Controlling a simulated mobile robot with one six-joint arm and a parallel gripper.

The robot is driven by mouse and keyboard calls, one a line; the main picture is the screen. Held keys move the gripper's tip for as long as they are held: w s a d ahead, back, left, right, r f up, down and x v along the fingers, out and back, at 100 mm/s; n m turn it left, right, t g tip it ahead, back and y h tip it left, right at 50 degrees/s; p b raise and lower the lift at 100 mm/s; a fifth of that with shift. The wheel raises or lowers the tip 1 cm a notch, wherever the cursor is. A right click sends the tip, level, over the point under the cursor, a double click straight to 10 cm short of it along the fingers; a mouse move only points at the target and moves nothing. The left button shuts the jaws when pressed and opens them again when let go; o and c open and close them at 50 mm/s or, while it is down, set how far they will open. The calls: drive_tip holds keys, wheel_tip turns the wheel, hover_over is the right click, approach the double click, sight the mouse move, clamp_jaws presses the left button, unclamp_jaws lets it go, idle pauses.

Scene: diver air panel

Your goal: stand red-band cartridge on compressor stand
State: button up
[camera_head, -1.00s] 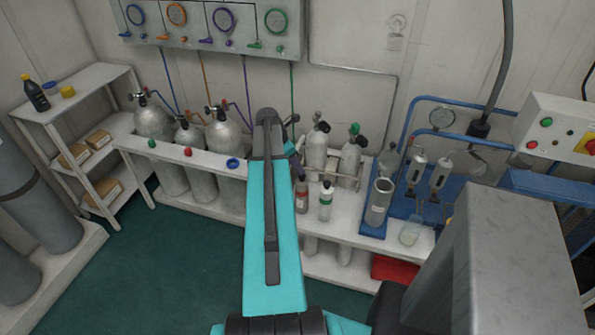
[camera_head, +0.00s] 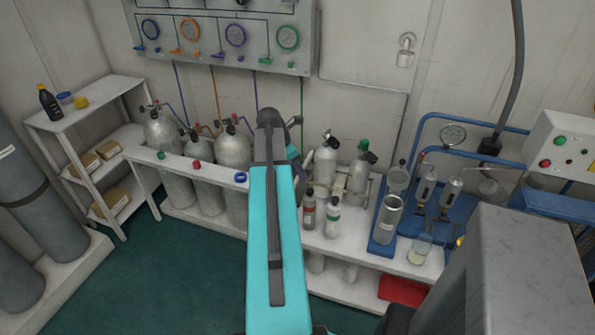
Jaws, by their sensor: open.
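The red-band cartridge (camera_head: 309,211) is a small bottle-shaped cylinder with a reddish band. It stands upright on the white bench, just right of my teal arm. The compressor's blue stand (camera_head: 383,249) is at the right end of the bench. It carries a clear, open-topped cylinder and two filter-like units with gauges. My arm reaches away over the bench. Its dark joint and a small piece of the wrist show left of the cartridge, but my gripper's fingers are hidden behind the arm.
Two silver tanks (camera_head: 325,168) stand in a rack behind the cartridges. A glass beaker (camera_head: 420,250) stands at the bench's right front. A grey block (camera_head: 500,270) fills the lower right. Several tanks stand behind the white rail at left, and the green floor (camera_head: 160,285) is clear.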

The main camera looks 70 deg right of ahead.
idle(0.4)
drive_tip(key=w+a+f+m+y, duration=0.1)
drive_tip(key=w+a+f, duration=0.4)
drive_tip(key=a+f, duration=0.45)
drive_tip(key=w+a+f+m+y, duration=0.1)
drive_tip(key=w+a+f, duration=0.45)
drive_tip(key=a, duration=0.65)
drive_tip(key=w+a+f+m, duration=0.2)
drive_tip(key=w+a+f, duration=0.3)
drive_tip(key=a+f, duration=0.4)
drive_tip(key=s+a+f+m+g+y, duration=0.15)
drive_tip(key=a+f, duration=0.25)
drive_tip(key=a, duration=0.6)
drive_tip(key=s+a+f+m+t, duration=0.15)
drive_tip(key=a+f, duration=0.25)
drive_tip(key=a, duration=0.6)
drive_tip(key=s+a+f+m+g, duration=0.1)
drive_tip(key=s+a+f, duration=0.1)
drive_tip(key=s+a, duration=0.4)
drive_tip(key=s+a+f+m+g, duration=0.1)
drive_tip(key=s+a+f, duration=0.2)
drive_tip(key=s+a, duration=0.3)
drive_tip(key=shift+s+a+f+g, duration=0.3)
drive_tip(key=shift+a+g, duration=0.1)
drive_tip(key=shift+a, duration=0.35)
drive_tip(key=shift+c, duration=0.2)
